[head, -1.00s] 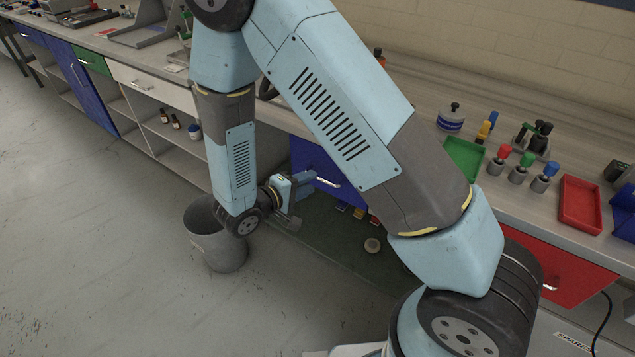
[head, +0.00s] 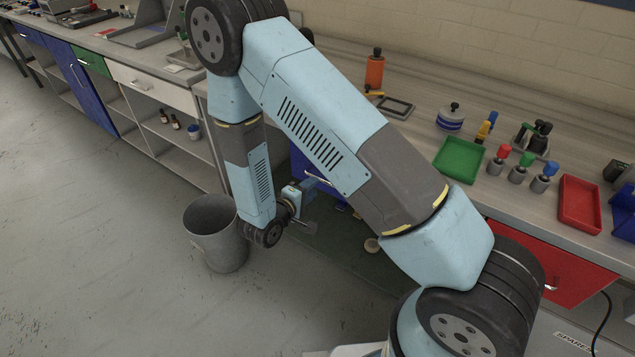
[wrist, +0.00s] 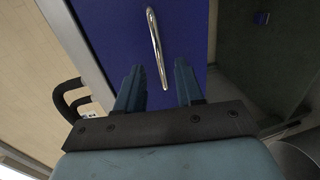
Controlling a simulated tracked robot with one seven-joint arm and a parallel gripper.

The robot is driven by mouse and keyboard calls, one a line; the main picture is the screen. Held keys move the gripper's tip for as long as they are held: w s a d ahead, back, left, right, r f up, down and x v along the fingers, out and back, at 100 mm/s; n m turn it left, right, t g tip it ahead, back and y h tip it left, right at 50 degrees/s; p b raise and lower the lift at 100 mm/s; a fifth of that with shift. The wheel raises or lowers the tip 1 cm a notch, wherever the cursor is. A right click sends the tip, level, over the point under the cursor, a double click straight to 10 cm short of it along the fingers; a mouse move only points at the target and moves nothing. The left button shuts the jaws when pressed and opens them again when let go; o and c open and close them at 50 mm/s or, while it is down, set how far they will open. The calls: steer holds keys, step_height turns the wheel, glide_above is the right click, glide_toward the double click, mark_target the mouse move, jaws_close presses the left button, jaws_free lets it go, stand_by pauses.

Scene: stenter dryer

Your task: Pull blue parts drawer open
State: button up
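The blue parts drawer (head: 301,164) is under the bench, mostly hidden behind my arm in the head view. Its blue front (wrist: 188,22) fills the upper middle of the wrist view. A silver bar handle (wrist: 156,45) runs down that front, slightly slanted. My gripper (wrist: 160,88) is open, one finger on each side of the handle's near end. I cannot tell whether either finger touches the handle. In the head view my gripper (head: 308,203) is at the drawer's front, small and partly hidden. I cannot tell whether the drawer stands out from the bench.
A grey bin (head: 216,240) stands on the floor just left of my gripper. On the bench are an orange bottle (head: 375,70), a green tray (head: 459,158) and a red tray (head: 580,203). A red drawer (head: 560,268) is further right. Open floor lies at left.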

steer(key=shift+x, duration=2.55)
jaws_close()
